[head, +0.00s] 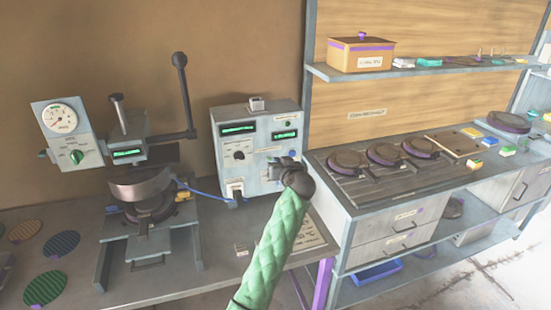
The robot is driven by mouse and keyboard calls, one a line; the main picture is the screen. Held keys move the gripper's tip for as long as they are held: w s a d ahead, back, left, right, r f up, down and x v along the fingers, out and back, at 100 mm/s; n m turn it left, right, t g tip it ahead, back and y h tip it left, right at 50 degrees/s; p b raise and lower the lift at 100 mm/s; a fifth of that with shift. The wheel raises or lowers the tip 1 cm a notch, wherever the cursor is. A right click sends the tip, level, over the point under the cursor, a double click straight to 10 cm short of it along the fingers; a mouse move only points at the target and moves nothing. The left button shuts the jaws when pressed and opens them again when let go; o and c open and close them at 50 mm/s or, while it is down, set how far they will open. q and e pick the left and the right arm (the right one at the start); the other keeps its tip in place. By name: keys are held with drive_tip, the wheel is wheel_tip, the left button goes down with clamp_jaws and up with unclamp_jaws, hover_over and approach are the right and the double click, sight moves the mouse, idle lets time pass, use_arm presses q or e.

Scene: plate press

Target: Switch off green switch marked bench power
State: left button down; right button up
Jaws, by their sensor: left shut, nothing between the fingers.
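A light grey control box (223,160) with several green-lit displays stands on the bench, right of the plate press. It has a dark dial (238,155) on its left half and a small dark teal round part (289,124) at its upper right. I cannot make out a green switch or read a bench power label; the lower right of the box front is partly hidden by my gripper. My left gripper (275,168), on the green-sleeved arm, is shut and empty, at or close in front of that lower right area. Contact cannot be told. My right gripper is not in view.
The press (142,190) with its upright lever and a gauge box (67,130) stands left. Round plates (44,288) lie at the bench's left. A counter with dark round plates (387,154) and a shelf (430,70) are right. Small tags and a sheet lie before the box.

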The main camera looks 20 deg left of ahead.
use_arm(q)
drive_tip(key=shift+w+d+r+n+t, duration=0.15)
drive_tip(key=shift+r+n+t, duration=0.1)
drive_tip(key=shift+r+n, duration=0.15)
drive_tip(key=shift+w+d+r+n+t, duration=0.1)
drive_tip(key=shift+r+n+t, duration=0.2)
drive_tip(key=shift+n, duration=0.1)
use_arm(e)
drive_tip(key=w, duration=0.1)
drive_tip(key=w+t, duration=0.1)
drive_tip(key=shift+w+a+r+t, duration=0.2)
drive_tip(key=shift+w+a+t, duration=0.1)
